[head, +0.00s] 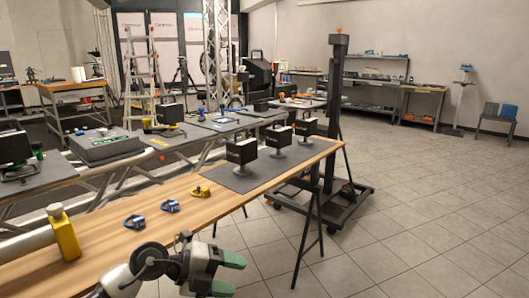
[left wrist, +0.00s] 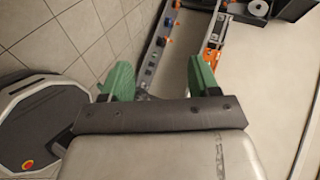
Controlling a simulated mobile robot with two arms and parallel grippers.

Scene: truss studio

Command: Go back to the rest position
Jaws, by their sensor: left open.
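My left gripper (head: 229,274) is at the bottom of the head view, in front of the near edge of the wooden table (head: 110,205). Its green fingers are apart, with nothing seen between them. In the left wrist view the same gripper (left wrist: 160,78) shows its two green fingers spread wide, with no object held. My right gripper is in neither view.
On the table stand a yellow bottle (head: 65,238), two blue clamps (head: 134,221) (head: 171,206), a yellow clamp (head: 200,191) and a grey mat (head: 232,178) with several dark boxes. A black column stand (head: 338,110) is behind its far end. Tiled floor (head: 430,230) at right is clear.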

